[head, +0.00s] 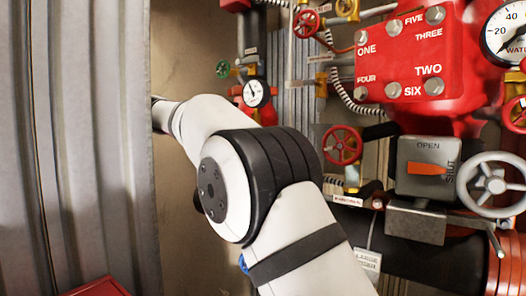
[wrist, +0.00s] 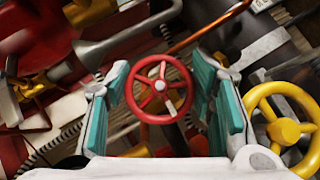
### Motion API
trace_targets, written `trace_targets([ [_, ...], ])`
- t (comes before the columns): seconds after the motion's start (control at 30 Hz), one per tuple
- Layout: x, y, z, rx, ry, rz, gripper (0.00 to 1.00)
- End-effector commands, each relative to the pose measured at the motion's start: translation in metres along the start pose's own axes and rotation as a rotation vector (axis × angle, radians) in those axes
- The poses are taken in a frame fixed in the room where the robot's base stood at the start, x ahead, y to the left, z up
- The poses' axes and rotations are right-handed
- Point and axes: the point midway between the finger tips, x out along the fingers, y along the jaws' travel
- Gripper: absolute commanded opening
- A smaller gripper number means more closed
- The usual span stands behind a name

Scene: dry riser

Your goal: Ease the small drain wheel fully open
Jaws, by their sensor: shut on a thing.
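A small red handwheel (wrist: 150,117) with spokes and a pale hub is between the fingers of my gripper (wrist: 161,92) in the wrist view. The teal finger pads stand on its left and right sides, and the gripper is shut on it. In the head view my arm hides the gripper, so I cannot tell where this wheel lies there. The head view shows other small red wheels, one at the top (head: 306,23) and one right of my arm (head: 342,145). No label marking the drain wheel is readable.
A yellow wheel (wrist: 251,104) is close right of my gripper in the wrist view. In the head view, a red numbered manifold (head: 412,62), a grey OPEN/SHUT box (head: 410,178) and a large grey wheel (head: 490,183) crowd the right. Corrugated metal (head: 75,140) fills the left.

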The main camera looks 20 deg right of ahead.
Motion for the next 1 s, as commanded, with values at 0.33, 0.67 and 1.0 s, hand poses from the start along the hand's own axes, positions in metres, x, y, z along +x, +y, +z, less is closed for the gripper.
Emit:
trace_targets([
  [0.33, 0.0009, -0.0016, 0.0009, -0.064, -0.005, 0.058, 0.22],
  [0.67, 0.0012, -0.0018, 0.0008, -0.067, -0.005, 0.061, 0.22],
  [1.0, 0.0008, -0.0008, 0.0003, -0.064, -0.003, 0.060, 0.71],
])
